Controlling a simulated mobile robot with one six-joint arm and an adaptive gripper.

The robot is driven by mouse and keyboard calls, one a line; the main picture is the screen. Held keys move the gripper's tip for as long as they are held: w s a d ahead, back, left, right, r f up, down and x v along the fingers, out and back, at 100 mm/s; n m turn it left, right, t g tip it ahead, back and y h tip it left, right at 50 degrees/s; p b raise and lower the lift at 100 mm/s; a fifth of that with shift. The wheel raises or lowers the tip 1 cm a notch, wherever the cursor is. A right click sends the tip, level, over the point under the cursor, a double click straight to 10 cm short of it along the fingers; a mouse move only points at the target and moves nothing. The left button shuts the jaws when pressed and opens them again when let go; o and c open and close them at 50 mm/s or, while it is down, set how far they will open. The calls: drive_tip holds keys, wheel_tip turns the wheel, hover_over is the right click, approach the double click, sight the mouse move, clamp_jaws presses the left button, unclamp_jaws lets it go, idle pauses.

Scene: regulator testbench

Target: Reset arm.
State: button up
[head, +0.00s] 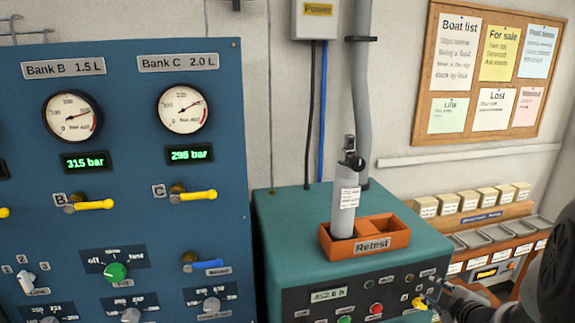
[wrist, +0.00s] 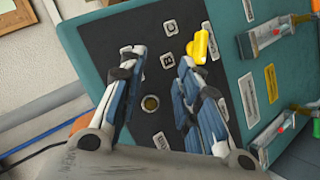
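My gripper (wrist: 158,72) is open and empty in the wrist view. Its two blue-and-white fingers stand apart in front of the dark control panel (wrist: 104,50). A round brass-coloured fitting (wrist: 150,103) shows in the gap between them. A yellow lever (wrist: 202,46) on that panel is just beyond the right finger; whether they touch cannot be told. In the head view my gripper (head: 437,292) is at the lower right, close to the yellow lever (head: 419,303) on the front of the teal bench (head: 290,222). My arm partly hides that corner.
An orange tray labelled Retest (head: 374,246) on the bench holds an upright grey cylinder (head: 346,195). A blue gauge panel (head: 130,150) stands at left, reading 315 and 296 bar. Small boxes (head: 470,200) and metal trays (head: 490,236) are at right. The wall above the bench carries cables.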

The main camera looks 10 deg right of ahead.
drive_tip(key=s+a+r+m+g+h, duration=0.25)
drive_tip(key=s+a+r+m, duration=0.3)
drive_tip(key=a+r, duration=0.55)
drive_tip(key=s+a+m+g+y, duration=0.4)
drive_tip(key=s+a+y, duration=0.1)
drive_tip(key=s+a, duration=1.4)
drive_tip(key=shift+a+f, duration=0.3)
drive_tip(key=shift+m+g, duration=0.25)
